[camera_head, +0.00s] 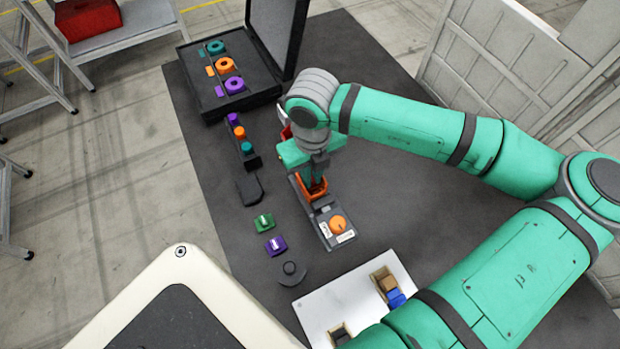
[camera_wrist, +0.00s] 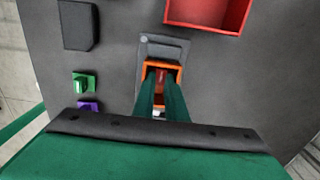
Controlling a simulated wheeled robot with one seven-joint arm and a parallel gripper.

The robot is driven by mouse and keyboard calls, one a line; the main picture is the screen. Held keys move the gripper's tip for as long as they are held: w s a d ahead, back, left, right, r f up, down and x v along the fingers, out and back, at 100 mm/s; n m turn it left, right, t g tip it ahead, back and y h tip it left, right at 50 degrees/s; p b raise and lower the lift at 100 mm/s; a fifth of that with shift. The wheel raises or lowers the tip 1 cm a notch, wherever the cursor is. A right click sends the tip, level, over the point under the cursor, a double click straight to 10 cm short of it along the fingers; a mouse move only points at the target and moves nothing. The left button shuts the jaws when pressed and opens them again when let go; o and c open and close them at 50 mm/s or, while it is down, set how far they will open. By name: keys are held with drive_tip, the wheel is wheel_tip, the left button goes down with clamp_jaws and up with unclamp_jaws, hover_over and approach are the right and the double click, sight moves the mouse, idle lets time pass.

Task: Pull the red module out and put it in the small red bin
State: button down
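A red module (camera_wrist: 160,79) sits low inside an orange frame (camera_wrist: 150,67) on a grey fixture (camera_wrist: 161,47). The orange frame also shows in the head view (camera_head: 312,190), at the upper end of the fixture plate. My gripper (camera_wrist: 160,92) points down into the frame, with its two green fingers on either side of the module and red visible between them. I cannot tell whether they press on it. The small red bin (camera_wrist: 203,29) is beyond the fixture at the top of the wrist view and looks empty where visible. In the head view my arm hides most of it.
The fixture also carries an orange knob (camera_head: 337,224). Left of it stand a green block (camera_head: 263,222), a purple block (camera_head: 276,245) and a dark knob (camera_head: 291,271). An open black case (camera_head: 190,68) is at the back. A white box (camera_head: 345,300) is in front.

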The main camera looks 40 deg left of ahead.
drive_tip(key=shift+r, duration=0.3)
idle(0.6)
drive_tip(key=shift+r, duration=2.95)
